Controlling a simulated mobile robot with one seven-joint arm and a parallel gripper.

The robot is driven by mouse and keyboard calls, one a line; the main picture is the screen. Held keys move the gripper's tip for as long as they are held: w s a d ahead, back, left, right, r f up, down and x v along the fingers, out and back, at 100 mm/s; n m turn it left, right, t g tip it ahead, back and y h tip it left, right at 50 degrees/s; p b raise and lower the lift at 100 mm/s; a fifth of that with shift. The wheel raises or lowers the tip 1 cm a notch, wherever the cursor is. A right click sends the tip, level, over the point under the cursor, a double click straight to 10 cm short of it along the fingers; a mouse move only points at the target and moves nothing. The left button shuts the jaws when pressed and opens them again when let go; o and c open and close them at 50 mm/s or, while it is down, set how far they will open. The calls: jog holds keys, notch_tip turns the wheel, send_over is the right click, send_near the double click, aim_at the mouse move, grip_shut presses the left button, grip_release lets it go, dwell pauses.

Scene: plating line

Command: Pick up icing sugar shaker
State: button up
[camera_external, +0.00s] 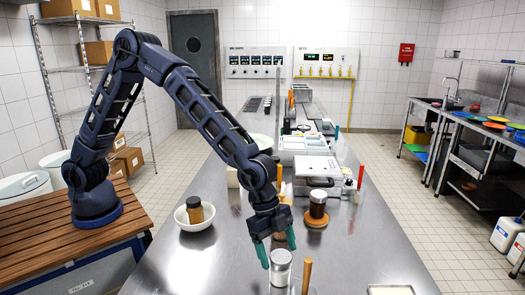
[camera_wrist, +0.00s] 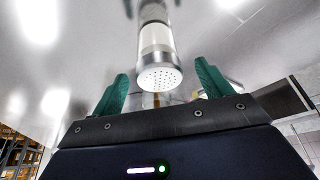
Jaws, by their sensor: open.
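The icing sugar shaker appears to be the clear jar with a silver top and white contents (camera_external: 281,268), standing upright near the front of the steel table. In the wrist view the shaker (camera_wrist: 157,55) shows its perforated metal lid toward the camera, ahead of and roughly between the fingers. My gripper (camera_external: 277,254) has green fingers and is open, just above and beside the shaker's top. In the wrist view my gripper (camera_wrist: 160,92) has its two fingers spread apart with nothing between them that I can see held. Whether a finger touches the shaker cannot be told.
A wooden-handled item (camera_external: 307,275) stands close to the shaker's right. A white bowl (camera_external: 195,222) holds a brown jar (camera_external: 195,208) at left. A dark-filled jar (camera_external: 318,204) sits on an orange coaster behind. A white tray (camera_external: 391,290) lies at front right. The table's front left is clear.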

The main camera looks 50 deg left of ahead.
aim_at(283, 268)
jog(key=shift+x, duration=2.9)
jog(key=shift+s, duration=0.1)
jog(key=c, duration=1.1)
jog(key=shift+r, duration=0.15)
